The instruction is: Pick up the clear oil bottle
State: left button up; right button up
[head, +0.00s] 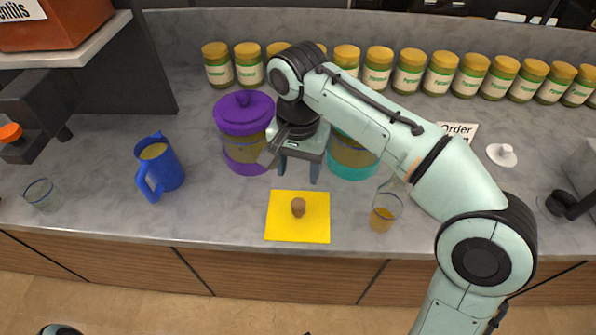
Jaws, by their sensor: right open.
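The clear oil bottle (383,213) stands on the grey counter, right of the yellow mat, with orange-yellow liquid in its lower part. Its upper part lies close to my right forearm in the picture. A brown cork (298,207) sits on the yellow mat (283,230). My right gripper (298,173) points down with its two fingers apart and nothing between them. In the picture it is just above the mat's back edge, left of the bottle. My left gripper is not in view.
A purple-lidded container (245,115) and a teal-based container (351,160) flank my right gripper, the latter partly hidden. A blue jug (168,170) and a glass (43,195) stand left. Several yellow-lidded jars (409,72) line the back. The counter's front edge (230,246) is near the mat.

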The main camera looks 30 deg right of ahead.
aim_at(391, 199)
jog(key=k, duration=1)
